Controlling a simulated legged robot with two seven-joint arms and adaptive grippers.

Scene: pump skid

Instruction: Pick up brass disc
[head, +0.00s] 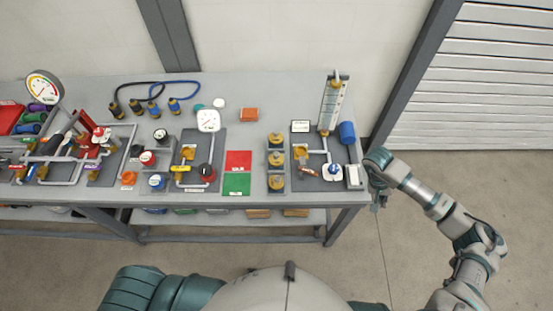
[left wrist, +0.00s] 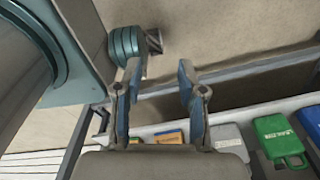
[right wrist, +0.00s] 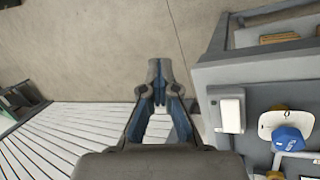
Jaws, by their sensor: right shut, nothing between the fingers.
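Three round brass discs sit in a column on a dark panel of the bench in the head view: a far one (head: 275,139), a middle one (head: 276,159) and a near one (head: 277,182). I cannot tell which the task means. My right gripper (head: 378,204) is beyond the bench's right edge, apart from the discs; in the right wrist view its fingertips (right wrist: 160,66) are together and empty. My left gripper (left wrist: 157,75) is open and empty in the left wrist view, by the lower shelf; it is out of the head view.
A flowmeter (head: 333,102), a blue cylinder (head: 347,132) and a white box (head: 353,176) stand right of the discs. Red (head: 239,160) and green (head: 236,184) mats lie left. An orange block (head: 249,115) is behind.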

